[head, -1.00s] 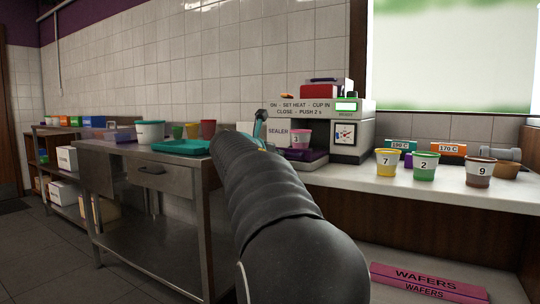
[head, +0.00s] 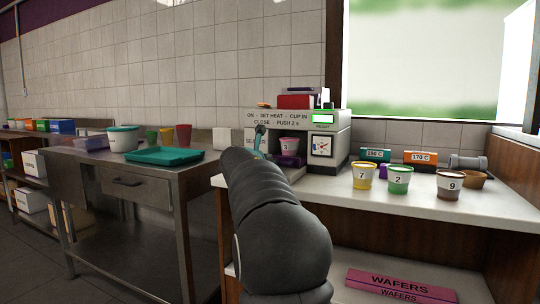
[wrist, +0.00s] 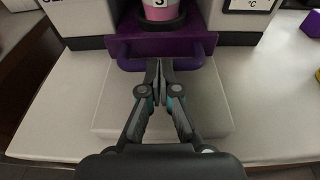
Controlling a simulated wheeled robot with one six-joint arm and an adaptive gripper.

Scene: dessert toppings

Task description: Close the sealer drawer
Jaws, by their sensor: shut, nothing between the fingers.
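The sealer (head: 262,117) is a white machine with printed instructions and a green-lit display, standing on the white counter. Its purple drawer (head: 291,160) is low in the front opening and also shows in the wrist view (wrist: 161,42), with a purple loop handle on its front. A pink cup (head: 289,145) marked 3 stands upright in the drawer, in a dark ring. My gripper (wrist: 159,66) is shut and empty, its fingertips at the middle of the drawer handle; whether they touch it I cannot tell. In the head view my arm hides part of the sealer's lower left.
Cups 7 (head: 362,175), 2 (head: 399,179) and 9 (head: 448,185) stand to the right on the counter. A steel table (head: 150,190) with a teal tray (head: 164,155) is at left. A pink wafers box (head: 401,285) lies below the counter.

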